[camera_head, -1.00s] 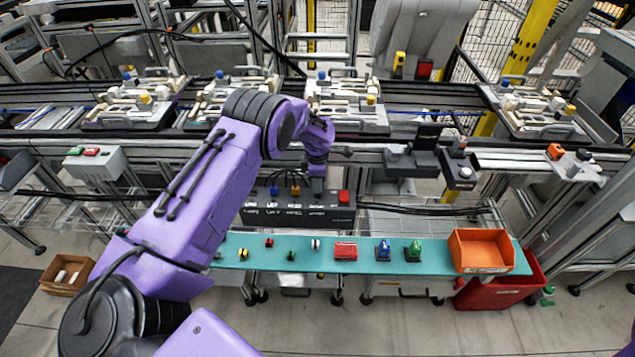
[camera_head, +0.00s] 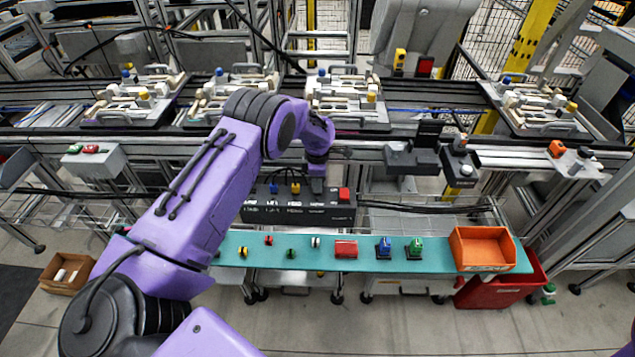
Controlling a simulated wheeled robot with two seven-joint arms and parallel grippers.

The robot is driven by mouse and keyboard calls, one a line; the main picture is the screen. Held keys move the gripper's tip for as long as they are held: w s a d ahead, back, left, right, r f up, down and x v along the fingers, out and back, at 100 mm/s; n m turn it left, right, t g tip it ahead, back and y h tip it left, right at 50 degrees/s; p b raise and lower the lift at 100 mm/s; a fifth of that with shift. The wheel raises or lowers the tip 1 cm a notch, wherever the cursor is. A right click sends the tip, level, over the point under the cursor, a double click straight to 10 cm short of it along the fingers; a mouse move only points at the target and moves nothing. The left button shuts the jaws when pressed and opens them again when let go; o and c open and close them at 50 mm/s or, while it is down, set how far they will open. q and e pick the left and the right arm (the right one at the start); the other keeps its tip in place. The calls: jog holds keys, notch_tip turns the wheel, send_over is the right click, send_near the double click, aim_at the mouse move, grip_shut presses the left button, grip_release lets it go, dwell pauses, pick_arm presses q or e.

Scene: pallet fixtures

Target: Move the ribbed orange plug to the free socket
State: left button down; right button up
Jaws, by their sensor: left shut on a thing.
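My left gripper (camera_head: 317,185) points down over the black socket box (camera_head: 300,214), just left of the red block (camera_head: 344,194) at its right end. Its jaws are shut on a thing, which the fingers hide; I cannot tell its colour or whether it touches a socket. A blue plug (camera_head: 274,189) and a yellow-orange plug (camera_head: 295,188) stand upright in the box, left of the gripper. Ribs are too small to make out. The free socket cannot be picked out at this size. My right gripper is out of view.
In front of the box, a teal shelf (camera_head: 445,262) carries several small coloured parts, a red block (camera_head: 345,249), blue (camera_head: 384,248) and green (camera_head: 415,247) pieces and an orange bin (camera_head: 482,249). The conveyor rail with fixture pallets (camera_head: 345,100) runs behind.

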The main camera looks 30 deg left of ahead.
pick_arm(q)
jog(key=shift+f+b, duration=0.35)
jog(key=shift+f, duration=0.15)
dwell(0.3)
jog(key=c, duration=1)
grip_release()
jog(key=shift+r, duration=0.1)
